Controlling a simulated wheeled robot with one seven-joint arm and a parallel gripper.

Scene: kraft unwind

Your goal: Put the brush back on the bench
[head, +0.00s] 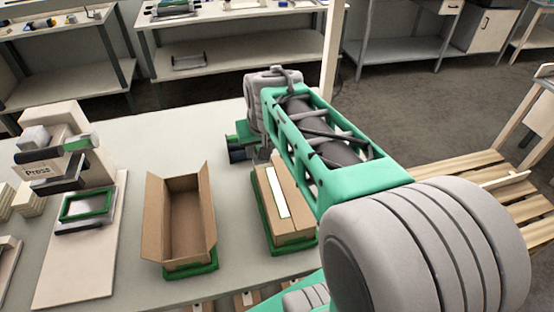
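I cannot make out the brush in the head view; my arm may hide it. The bench (130,135) is the pale grey table below me. My gripper (240,152) is at the end of my green and grey arm, above the bench and just beyond the closed carton. Only part of it shows, dark and green, and its fingertips are too hidden to tell whether they are open or hold something.
An open empty carton (182,222) stands on a green tray, left of a closed carton (297,205) with a white strip on another green tray. A press (60,160) stands at the left. A wooden pallet (500,185) lies at the right. The bench's far middle is clear.

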